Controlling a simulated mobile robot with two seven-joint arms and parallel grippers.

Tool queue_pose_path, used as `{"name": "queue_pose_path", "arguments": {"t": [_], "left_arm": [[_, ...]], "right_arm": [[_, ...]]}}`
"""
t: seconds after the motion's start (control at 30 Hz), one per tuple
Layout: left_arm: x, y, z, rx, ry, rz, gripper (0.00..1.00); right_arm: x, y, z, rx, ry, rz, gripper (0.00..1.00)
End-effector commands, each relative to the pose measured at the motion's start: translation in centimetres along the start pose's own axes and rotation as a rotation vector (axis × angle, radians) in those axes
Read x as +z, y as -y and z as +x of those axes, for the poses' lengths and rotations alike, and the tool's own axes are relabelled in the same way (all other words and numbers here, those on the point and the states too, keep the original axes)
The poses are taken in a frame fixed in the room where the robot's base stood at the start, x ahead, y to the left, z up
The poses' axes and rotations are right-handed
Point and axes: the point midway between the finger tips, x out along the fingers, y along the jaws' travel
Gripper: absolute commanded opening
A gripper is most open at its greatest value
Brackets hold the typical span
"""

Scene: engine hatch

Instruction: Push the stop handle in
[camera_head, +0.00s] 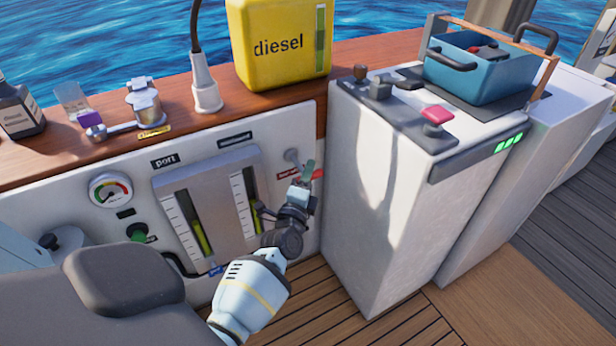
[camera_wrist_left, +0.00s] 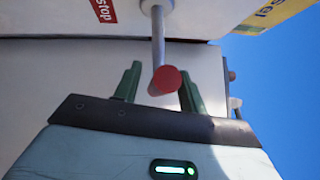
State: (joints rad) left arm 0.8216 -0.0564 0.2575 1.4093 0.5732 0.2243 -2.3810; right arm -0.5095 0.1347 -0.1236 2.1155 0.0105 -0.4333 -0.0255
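The stop handle is a grey rod with a red end (camera_head: 318,174) that sticks out from the right part of the white panel. In the left wrist view the red end (camera_wrist_left: 166,79) points toward the camera, and the rod runs back to a round mount near a red "Stop" label (camera_wrist_left: 103,10). My left gripper (camera_head: 308,172) is at the handle in the head view. In the left wrist view its two green fingers (camera_wrist_left: 160,88) are apart, one on each side of the red end. Whether either finger touches it is unclear. My right gripper is not in view.
Left of the handle, the panel holds a port gauge plate (camera_head: 212,205) with two level tubes and a round dial (camera_head: 110,190). A white console (camera_head: 395,190) stands close on the right. A yellow diesel can (camera_head: 275,45) sits on the wooden ledge above.

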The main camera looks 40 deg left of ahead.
Motion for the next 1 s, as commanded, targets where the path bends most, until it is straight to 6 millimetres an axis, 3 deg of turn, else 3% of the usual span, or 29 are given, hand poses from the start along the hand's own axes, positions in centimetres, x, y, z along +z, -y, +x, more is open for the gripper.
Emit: {"name": "queue_pose_path", "arguments": {"t": [0.03, 0.3, 0.53, 0.8, 1.0], "left_arm": [[0.0, 0.0, 0.0, 0.000, 0.000, 0.000, 0.35], [0.0, 0.0, 0.0, 0.000, 0.000, 0.000, 0.00], [0.1, -0.1, 0.1, 0.000, 0.000, 0.001, 0.00], [2.9, -0.9, 2.9, 0.000, -0.001, 0.003, 0.00], [3.4, -0.9, 3.3, -0.001, 0.000, 0.000, 0.00]], "right_arm": [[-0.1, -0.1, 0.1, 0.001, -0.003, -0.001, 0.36], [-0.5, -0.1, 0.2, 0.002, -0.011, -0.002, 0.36], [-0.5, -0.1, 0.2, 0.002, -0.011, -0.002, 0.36], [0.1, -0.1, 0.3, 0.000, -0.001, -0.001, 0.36], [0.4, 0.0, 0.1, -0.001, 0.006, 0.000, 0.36]]}}
